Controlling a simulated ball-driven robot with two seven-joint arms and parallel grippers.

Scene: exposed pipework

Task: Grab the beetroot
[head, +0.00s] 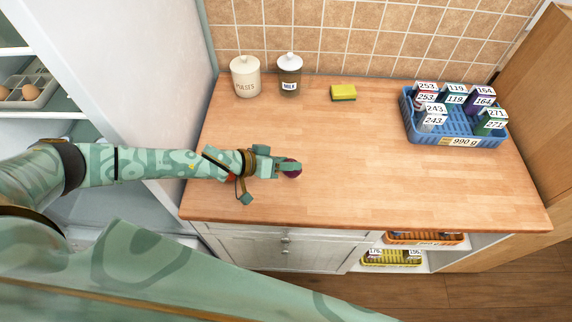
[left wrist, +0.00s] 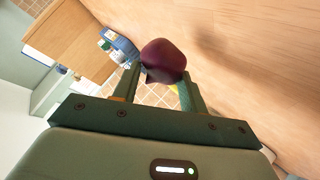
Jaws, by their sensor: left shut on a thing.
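The beetroot (head: 292,169) is a dark purple round thing at the tip of my left gripper (head: 284,168), over the left part of the wooden counter. In the left wrist view the beetroot (left wrist: 163,61) sits between the two fingers of my left gripper (left wrist: 158,82), which is shut on it. The fingers hide part of it in the head view. I cannot tell whether it touches the counter. My right gripper is not in view.
A blue basket (head: 458,135) with several labelled boxes is at the right. The counter (head: 370,170) is clear in the middle. An open fridge (head: 38,60) is at left.

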